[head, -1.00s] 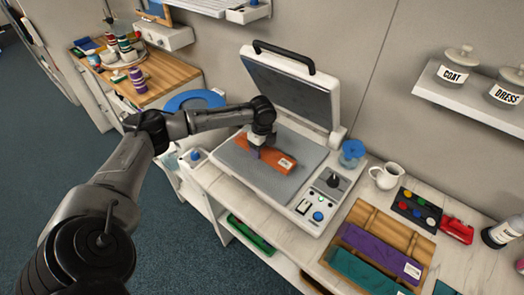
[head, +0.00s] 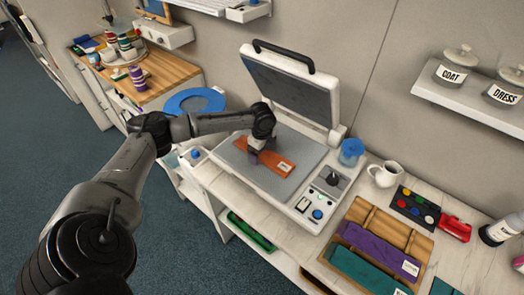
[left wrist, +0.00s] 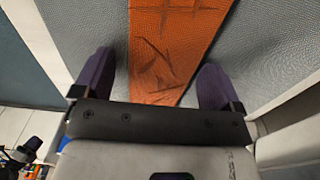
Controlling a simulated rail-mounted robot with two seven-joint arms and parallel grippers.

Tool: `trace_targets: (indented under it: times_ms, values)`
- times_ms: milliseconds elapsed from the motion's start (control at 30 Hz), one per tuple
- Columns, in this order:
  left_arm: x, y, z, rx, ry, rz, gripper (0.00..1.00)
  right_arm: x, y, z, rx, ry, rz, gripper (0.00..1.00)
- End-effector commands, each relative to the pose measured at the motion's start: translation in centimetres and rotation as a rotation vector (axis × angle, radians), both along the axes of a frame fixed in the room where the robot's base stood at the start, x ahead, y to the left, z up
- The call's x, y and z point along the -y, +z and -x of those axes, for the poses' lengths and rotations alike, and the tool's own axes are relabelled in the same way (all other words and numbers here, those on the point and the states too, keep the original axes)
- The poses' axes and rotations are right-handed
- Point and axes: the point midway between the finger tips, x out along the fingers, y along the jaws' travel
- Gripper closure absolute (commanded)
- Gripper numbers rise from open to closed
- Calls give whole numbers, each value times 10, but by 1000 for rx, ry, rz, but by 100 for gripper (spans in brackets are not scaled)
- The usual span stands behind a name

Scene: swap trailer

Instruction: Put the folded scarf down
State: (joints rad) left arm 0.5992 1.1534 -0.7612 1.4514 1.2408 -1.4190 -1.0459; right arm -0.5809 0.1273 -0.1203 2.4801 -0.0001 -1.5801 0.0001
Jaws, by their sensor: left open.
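The folded orange scarf (head: 275,166) lies flat on the grey lower plate (head: 300,181) of the open heat press, with a small white label at its right end. It also shows in the left wrist view (left wrist: 168,45), creased, running between my fingers. My left gripper (head: 254,154) is at the scarf's left end, low over the plate. In the left wrist view its two purple fingertips (left wrist: 155,85) stand wide apart, one on each side of the scarf, with grey plate showing in the gaps. My right gripper is not in view.
The press lid (head: 290,90) stands raised behind the plate. A wooden tray (head: 378,228) with purple and teal folded cloths sits to the right. A white jug (head: 386,174), a blue cup (head: 351,152) and a palette (head: 412,207) stand nearby.

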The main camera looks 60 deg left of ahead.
Motion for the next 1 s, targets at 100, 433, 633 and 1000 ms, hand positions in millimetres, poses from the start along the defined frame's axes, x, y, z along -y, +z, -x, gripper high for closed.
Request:
trace_targets:
  times_ms: [100, 433, 633, 1000]
  values:
    - [0, 1, 0, 1, 0, 0, 9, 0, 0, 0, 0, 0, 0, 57]
    - [-1, 42, -1, 5, 1, -1, 9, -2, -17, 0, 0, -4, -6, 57]
    - [0, 80, -1, 5, 0, 0, 9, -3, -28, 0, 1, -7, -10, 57]
    - [0, 119, -1, 2, 0, 2, 9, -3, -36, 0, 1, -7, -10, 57]
